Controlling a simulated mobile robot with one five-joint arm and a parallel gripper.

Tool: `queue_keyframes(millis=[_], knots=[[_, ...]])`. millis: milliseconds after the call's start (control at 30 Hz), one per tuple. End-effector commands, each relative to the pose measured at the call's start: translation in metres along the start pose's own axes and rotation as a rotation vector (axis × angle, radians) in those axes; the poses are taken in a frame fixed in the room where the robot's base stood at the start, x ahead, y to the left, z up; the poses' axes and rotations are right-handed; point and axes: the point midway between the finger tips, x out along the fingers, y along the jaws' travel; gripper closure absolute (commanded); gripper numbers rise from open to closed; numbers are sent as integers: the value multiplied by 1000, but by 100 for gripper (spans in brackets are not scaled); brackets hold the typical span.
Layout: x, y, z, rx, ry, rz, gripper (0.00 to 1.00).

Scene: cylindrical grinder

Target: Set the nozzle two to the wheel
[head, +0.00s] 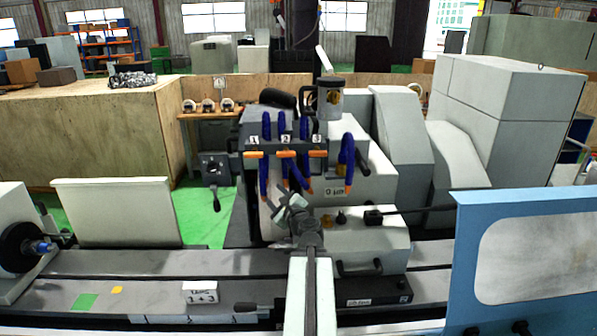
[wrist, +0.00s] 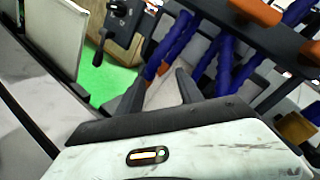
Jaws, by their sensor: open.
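Blue hoses with orange tips hang from a dark manifold (head: 290,163) marked 1, 2 and 3, with orange levers. The hose below mark 2 (head: 286,172) hangs close to a neighbouring hose, and its lower end is near my gripper. My gripper (head: 291,201) is open in front of the hoses, with nothing seen between its fingers. In the wrist view its two fingers (wrist: 160,80) are spread apart, and blue hoses with orange tips (wrist: 150,84) hang just beyond them. A pale surface (wrist: 163,95), perhaps the wheel, shows between the fingers; my gripper partly hides it in the head view.
A white box with a black handle (head: 362,240) stands right of my arm. A blue panel (head: 525,255) blocks the right front. A pale upright plate (head: 115,212) stands on the left. A small white block (head: 200,291) sits on the table bed.

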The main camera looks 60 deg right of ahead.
Motion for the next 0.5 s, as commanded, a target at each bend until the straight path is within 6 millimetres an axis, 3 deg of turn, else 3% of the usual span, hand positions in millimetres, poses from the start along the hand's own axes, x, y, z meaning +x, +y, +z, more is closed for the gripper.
queue_keyframes(millis=[33,100,167,333,500], knots=[[-14,-35,-17,58,28,-69,57],[-28,-65,-35,122,49,-137,57],[-35,-80,-44,155,59,-172,57],[-39,-88,-51,176,65,-194,57],[-26,-90,-51,173,65,-192,57]])
